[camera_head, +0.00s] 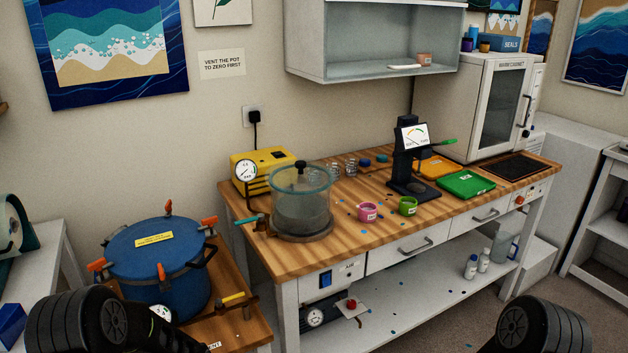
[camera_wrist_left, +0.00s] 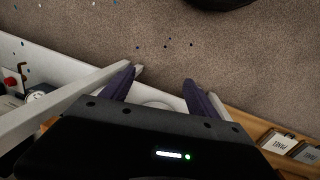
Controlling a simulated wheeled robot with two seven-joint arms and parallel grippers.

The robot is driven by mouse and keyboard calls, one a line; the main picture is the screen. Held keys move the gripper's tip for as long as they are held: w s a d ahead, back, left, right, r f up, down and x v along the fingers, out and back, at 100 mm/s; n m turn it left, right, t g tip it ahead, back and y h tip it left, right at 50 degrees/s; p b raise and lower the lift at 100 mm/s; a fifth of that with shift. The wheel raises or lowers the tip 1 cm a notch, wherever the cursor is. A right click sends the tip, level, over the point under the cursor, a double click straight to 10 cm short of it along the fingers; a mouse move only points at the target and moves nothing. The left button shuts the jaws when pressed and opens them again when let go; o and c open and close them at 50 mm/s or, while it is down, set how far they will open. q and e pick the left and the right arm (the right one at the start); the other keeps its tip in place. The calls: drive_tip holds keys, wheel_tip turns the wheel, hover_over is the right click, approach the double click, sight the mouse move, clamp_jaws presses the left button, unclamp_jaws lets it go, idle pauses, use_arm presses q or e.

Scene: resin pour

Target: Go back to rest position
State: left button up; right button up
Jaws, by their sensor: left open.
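My left gripper (camera_wrist_left: 160,76) shows in the left wrist view, with its two dark fingers spread apart and nothing between them. In the head view only dark parts of my arms show at the bottom left and bottom right. Neither gripper can be seen there, and my right gripper is in no view.
A blue pressure pot (camera_head: 155,275) stands on a low wooden stand at left. The wooden workbench (camera_head: 320,245) holds a clear chamber (camera_head: 301,208), a yellow pump (camera_head: 262,166), pink (camera_head: 367,212) and green (camera_head: 408,206) cups, and a black gauge stand (camera_head: 404,165). Carpet lies before the bench.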

use_arm(q)
drive_tip(key=s+d+f+m+h, duration=0.1)
drive_tip(key=s+d+m, duration=0.1)
drive_tip(key=s+d, duration=0.5)
drive_tip(key=s+d+f+m+h, duration=0.1)
drive_tip(key=s+d, duration=0.6)
drive_tip(key=s, duration=0.7)
drive_tip(key=shift+f+m, duration=0.7)
drive_tip(key=shift+m, duration=0.4)
